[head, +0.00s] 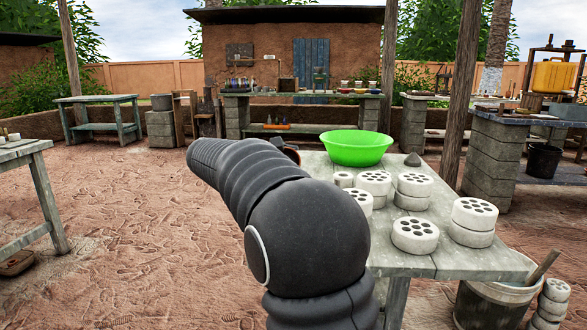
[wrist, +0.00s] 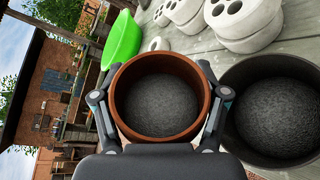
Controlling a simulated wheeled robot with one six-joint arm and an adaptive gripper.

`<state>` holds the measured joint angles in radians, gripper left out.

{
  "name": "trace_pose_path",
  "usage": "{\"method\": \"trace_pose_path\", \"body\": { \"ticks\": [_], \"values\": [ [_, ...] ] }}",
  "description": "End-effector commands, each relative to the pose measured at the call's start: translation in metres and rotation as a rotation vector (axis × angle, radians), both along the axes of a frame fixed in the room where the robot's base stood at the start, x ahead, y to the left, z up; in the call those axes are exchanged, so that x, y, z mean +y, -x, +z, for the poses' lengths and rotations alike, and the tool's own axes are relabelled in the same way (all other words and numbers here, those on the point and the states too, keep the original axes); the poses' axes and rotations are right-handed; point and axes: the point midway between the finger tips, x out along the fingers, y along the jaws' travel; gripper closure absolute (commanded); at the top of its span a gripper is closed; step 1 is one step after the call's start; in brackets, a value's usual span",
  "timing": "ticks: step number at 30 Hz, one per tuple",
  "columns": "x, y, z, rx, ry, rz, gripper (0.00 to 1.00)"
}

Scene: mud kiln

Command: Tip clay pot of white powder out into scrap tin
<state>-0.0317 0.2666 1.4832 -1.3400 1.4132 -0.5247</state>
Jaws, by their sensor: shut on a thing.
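My gripper (wrist: 160,98) is shut on a terracotta clay pot (wrist: 122,78), with a finger on each side of it. The pot's mouth faces the wrist camera, and dark grey grainy powder fills its inside; I see no white powder. A round black vessel (wrist: 232,82) stands on the table right beside the pot in the wrist view. It also holds dark grey grainy stuff; I cannot tell if it is the scrap tin. In the head view my arm hides the gripper and most of the pot; a small reddish-brown piece (head: 287,147) shows behind the arm.
The grey table (head: 455,262) bears several white discs with holes (head: 414,234) and a bright green bowl (head: 356,148), seen also in the wrist view (wrist: 122,42). A bucket (head: 495,303) stands at its front right. Open earth lies to the left.

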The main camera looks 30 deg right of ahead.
Motion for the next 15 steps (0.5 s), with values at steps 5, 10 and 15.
{"method": "trace_pose_path", "body": {
  "ticks": [5,10,15],
  "values": [
    [0.0001,0.0002,-0.0007,-0.02,0.004,0.001,0.74],
    [0.0001,0.0005,-0.0009,-0.037,0.007,0.001,0.74],
    [0.0001,0.0005,-0.001,-0.056,0.009,0.0,0.74]
  ]
}}
